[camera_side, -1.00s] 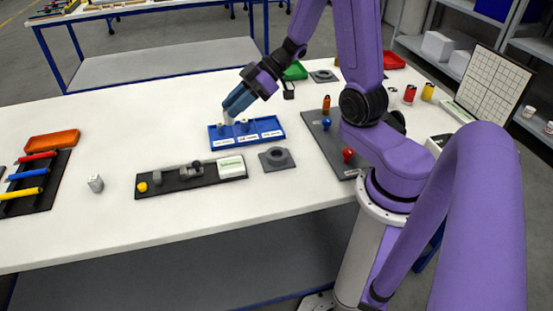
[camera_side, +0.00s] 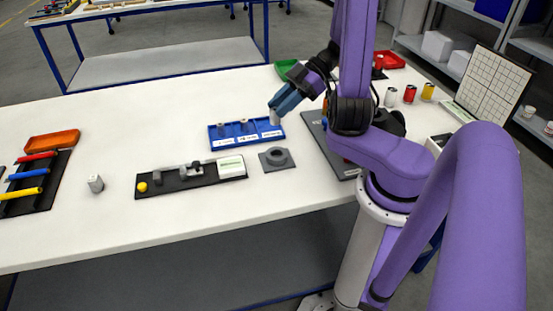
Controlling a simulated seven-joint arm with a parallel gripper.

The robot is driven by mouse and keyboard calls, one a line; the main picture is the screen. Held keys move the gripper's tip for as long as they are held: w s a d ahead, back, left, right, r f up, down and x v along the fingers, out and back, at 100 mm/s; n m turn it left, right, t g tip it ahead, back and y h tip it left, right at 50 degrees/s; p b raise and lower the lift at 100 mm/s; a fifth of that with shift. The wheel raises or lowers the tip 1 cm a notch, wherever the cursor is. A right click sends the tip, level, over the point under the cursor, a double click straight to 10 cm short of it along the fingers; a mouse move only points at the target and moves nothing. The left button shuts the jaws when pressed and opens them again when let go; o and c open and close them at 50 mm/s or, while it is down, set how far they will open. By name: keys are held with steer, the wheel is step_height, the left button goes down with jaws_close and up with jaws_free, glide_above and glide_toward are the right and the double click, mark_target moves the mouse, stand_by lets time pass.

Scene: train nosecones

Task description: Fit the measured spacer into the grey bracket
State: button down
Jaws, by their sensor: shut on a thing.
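My gripper (camera_side: 277,108) is shut on a pale grey cylindrical spacer (camera_side: 275,118). It holds the spacer upright at the right compartment of the blue tray (camera_side: 228,145); I cannot tell if the spacer touches the tray floor. Two grey pieces stand in the tray's left compartment (camera_side: 220,130) and middle compartment (camera_side: 244,126). A grey square plate with a raised ring (camera_side: 277,157) lies in front of the tray. A black fixture (camera_side: 212,177) carries grey blocks (camera_side: 187,170), a yellow knob (camera_side: 142,187) and a white label. Which grey part is the bracket is unclear.
A small grey block (camera_side: 95,184) stands alone at left. A black rack (camera_side: 35,195) with coloured bars and an orange tray (camera_side: 52,142) are farther left. A dark board (camera_side: 325,150) lies right of the tray, partly behind my arm.

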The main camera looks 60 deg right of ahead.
steer(key=s+a, duration=0.3)
steer(key=s, duration=1)
glide_toward(269, 156)
steer(key=a, duration=0.1)
steer(key=w+a+r, duration=0.1)
steer(key=a, duration=0.1)
steer(key=shift+w+a+r, duration=0.15)
steer(key=shift+w+a, duration=0.1)
steer(key=shift+w, duration=0.05)
steer(key=shift+w+f, duration=0.2)
steer(key=shift+f, duration=1.65)
steer(key=shift+f, duration=0.1)
steer(key=c, duration=0.9)
jaws_free()
steer(key=shift+o, duration=0.2)
